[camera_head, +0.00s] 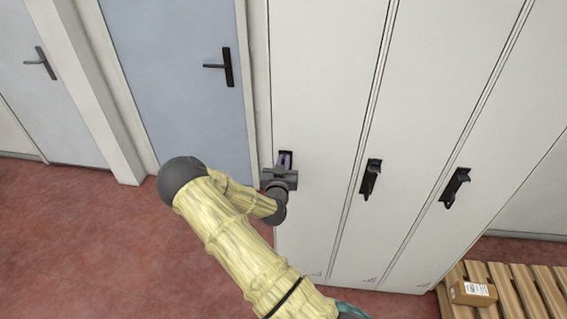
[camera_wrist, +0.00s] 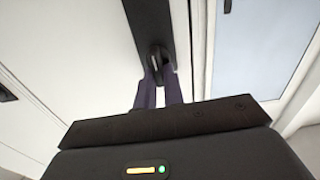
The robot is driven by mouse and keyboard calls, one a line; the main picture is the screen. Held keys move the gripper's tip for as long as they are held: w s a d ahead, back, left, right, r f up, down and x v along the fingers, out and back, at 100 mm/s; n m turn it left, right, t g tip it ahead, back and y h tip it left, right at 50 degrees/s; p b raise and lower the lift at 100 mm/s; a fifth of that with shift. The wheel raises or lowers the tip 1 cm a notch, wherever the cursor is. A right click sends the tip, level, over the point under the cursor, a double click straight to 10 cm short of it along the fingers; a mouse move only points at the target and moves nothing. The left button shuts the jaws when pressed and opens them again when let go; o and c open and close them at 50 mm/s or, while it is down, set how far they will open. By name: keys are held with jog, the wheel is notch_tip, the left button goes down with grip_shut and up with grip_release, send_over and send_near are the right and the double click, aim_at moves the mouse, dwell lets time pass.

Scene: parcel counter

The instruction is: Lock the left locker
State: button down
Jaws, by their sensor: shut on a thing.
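The left locker (camera_head: 315,90) is a tall off-white door, closed, at the left end of a row of lockers. Its dark handle (camera_wrist: 152,22) shows in the wrist view, on a black plate. My gripper (camera_head: 284,160) is at this handle in the head view and hides most of it. In the wrist view the two purple fingers of my gripper (camera_wrist: 160,80) reach up to the handle's dark lever and are shut on it. The exact lock position of the handle cannot be told.
Two more lockers with black handles (camera_head: 371,179) and (camera_head: 455,187) stand to the right. A blue door (camera_head: 175,60) is close on the left. A wooden pallet (camera_head: 520,285) with a small cardboard box (camera_head: 473,293) lies at the lower right. Red floor (camera_head: 80,240) is clear at left.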

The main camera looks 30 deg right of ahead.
jog(key=shift+a+f, duration=0.1)
jog(key=n+b, duration=0.3)
jog(key=n, duration=0.3)
jog(key=n+b, duration=0.3)
jog(key=n, duration=0.2)
jog(key=a+f+n+b, duration=0.1)
jog(key=n+b, duration=0.2)
jog(key=n, duration=0.3)
jog(key=shift+w+f+n, duration=0.1)
jog(key=shift+w+n, duration=0.2)
jog(key=shift+w, duration=0.05)
jog(key=c, duration=1.5)
grip_release()
